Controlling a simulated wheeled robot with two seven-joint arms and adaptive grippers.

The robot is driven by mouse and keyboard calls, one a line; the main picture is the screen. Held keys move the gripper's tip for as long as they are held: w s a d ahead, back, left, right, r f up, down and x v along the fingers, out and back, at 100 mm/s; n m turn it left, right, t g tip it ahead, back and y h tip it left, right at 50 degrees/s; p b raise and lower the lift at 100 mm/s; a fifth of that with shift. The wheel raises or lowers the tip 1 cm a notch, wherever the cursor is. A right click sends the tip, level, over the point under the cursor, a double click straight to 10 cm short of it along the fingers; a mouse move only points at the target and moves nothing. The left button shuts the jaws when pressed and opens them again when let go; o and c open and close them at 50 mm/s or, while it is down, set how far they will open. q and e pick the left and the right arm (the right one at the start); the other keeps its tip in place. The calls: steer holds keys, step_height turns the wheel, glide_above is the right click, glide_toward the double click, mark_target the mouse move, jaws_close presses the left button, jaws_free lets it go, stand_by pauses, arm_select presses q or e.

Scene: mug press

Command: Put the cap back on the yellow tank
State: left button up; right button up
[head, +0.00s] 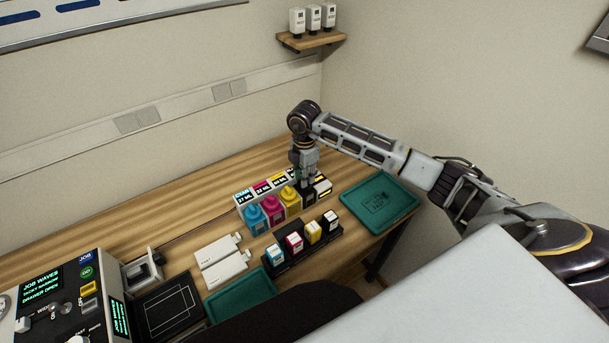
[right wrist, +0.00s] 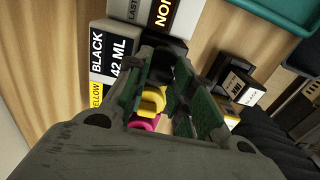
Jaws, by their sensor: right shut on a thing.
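The yellow tank (head: 290,202) stands in the row of ink tanks, right of the magenta tank (head: 272,208) and the cyan tank (head: 255,219). My right gripper (head: 305,182) points down at the right end of this row, beside the yellow tank. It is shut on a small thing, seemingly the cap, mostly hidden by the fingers. In the right wrist view, a yellow rounded part (right wrist: 152,100) shows between the green-padded fingers, with magenta just past it. I cannot tell whether it touches them. My left gripper is not in view.
Labelled boxes stand behind the tanks; the black label (right wrist: 112,52) shows close by. A dark rack with small cartridges (head: 313,232) is in front. A teal tray (head: 402,226) lies at the right, another (head: 222,309) in front. White bottles lie left of the rack; bare wood lies behind.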

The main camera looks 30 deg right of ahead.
stand_by(0.8)
steer(key=o, duration=0.8)
steer(key=shift+o, duration=0.6)
steer(key=o, duration=0.4)
steer(key=shift+r, duration=0.1)
steer(key=shift+r+p, duration=2.35)
steer(key=shift+r, duration=1.05)
steer(key=shift+c, duration=0.3)
jaws_close()
